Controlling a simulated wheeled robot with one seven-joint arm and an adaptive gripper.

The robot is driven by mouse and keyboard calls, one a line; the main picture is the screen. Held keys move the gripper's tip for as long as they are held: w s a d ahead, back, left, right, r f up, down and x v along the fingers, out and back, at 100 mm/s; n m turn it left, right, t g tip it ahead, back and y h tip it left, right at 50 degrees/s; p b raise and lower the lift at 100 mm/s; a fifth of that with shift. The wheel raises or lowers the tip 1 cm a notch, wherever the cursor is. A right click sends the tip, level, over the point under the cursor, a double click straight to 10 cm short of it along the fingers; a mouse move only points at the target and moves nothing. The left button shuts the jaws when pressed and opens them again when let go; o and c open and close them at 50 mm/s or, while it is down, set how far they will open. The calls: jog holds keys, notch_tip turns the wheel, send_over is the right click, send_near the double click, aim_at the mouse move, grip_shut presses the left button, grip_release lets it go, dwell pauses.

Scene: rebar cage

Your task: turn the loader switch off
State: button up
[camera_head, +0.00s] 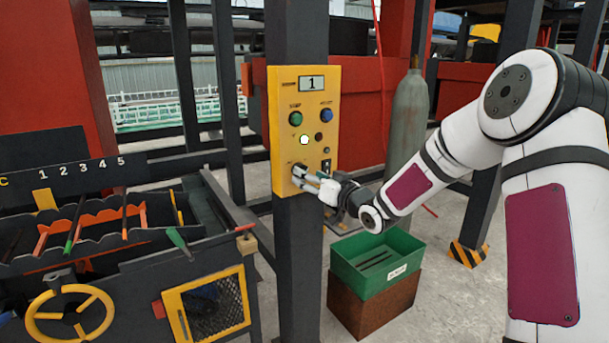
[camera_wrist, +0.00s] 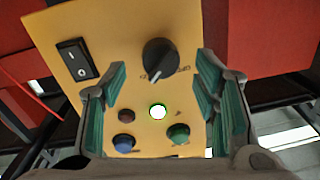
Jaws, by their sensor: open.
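A yellow control panel (camera_head: 285,100) is mounted on a dark post. In the wrist view, its face (camera_wrist: 120,25) carries a black rotary knob (camera_wrist: 160,58) and a black rocker switch (camera_wrist: 75,60). Which one is the loader switch I cannot tell for sure; lettering by the knob is too small to read. My gripper (camera_head: 303,175) is at the panel's lower part, its fingers hiding most of the knob in the head view. In the wrist view my gripper (camera_wrist: 161,70) is open, one finger on each side of the knob. Contact cannot be told. The rocker switch also shows in the head view (camera_head: 326,165).
Above the knob are a lit white lamp (camera_head: 304,140), a green button (camera_head: 296,118), a blue button (camera_head: 326,115) and a display reading 1 (camera_head: 312,83). A green bin (camera_head: 370,283) stands below. A grey cylinder (camera_head: 408,120) is behind. A black rack (camera_head: 110,257) stands left.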

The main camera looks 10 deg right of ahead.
jog(key=shift+x, duration=1.75)
jog(key=c, duration=1.2)
jog(key=shift+o, duration=0.2)
